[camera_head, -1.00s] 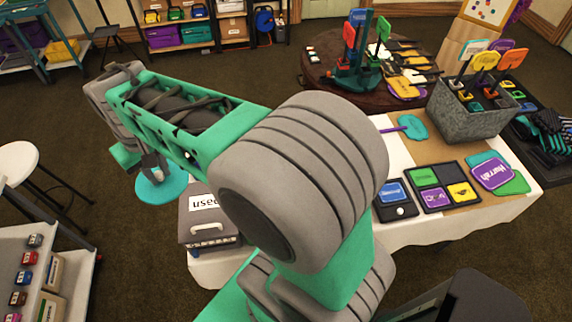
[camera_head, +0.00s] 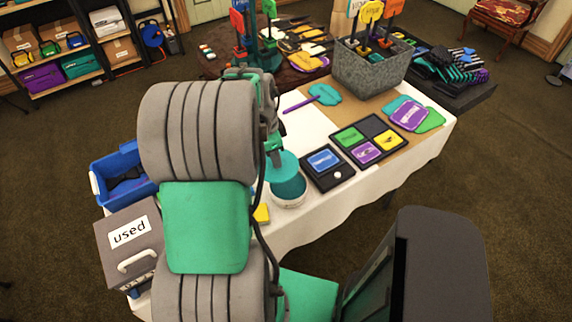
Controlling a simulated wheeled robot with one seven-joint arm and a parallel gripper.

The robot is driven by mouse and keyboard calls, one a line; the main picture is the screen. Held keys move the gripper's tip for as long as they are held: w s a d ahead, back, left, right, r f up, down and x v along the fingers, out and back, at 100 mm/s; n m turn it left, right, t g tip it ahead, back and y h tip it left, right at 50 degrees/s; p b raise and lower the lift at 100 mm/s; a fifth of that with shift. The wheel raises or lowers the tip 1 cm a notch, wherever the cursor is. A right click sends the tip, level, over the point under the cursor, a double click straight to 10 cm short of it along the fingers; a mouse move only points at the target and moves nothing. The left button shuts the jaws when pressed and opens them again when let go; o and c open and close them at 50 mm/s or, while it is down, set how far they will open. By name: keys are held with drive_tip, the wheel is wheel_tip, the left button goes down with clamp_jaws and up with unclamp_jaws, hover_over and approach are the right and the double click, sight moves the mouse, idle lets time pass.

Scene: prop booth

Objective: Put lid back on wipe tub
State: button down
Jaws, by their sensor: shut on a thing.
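The teal round lid (camera_head: 284,165) is held in my gripper (camera_head: 274,157), which is shut on it; the fingertips are small and partly hidden by my arm. The white wipe tub (camera_head: 289,204) stands upright on the white-covered table, with teal showing inside its rim. The lid is over the far part of the tub's opening in this view, and the near part of the opening is uncovered. I cannot tell whether lid and rim touch.
A black tray with a blue card (camera_head: 324,160) is right of the tub, and a sectioned black tray (camera_head: 367,140) beyond it. A grey "used" box (camera_head: 130,240) and a blue bin (camera_head: 122,165) are at left. A grey planter (camera_head: 372,72) holds paddles at the back.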

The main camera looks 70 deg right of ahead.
sight(289, 166)
drive_tip(key=s, duration=0.1)
drive_tip(key=s+f+m, duration=0.1)
drive_tip(key=s+m, duration=0.1)
drive_tip(key=s, duration=0.1)
drive_tip(key=shift+d+f, duration=0.25)
drive_tip(key=shift+f, duration=0.1)
drive_tip(key=shift+w+f+b, duration=0.15)
drive_tip(key=shift+f+b, duration=2.1)
drive_tip(key=shift+f, duration=0.8)
drive_tip(key=shift+w+a, duration=0.1)
drive_tip(key=shift+w, duration=0.1)
drive_tip(key=shift+f+b, duration=0.15)
drive_tip(key=shift+b, duration=0.25)
drive_tip(key=c, duration=1.2)
unclamp_jaws()
drive_tip(key=shift+o, duration=0.6)
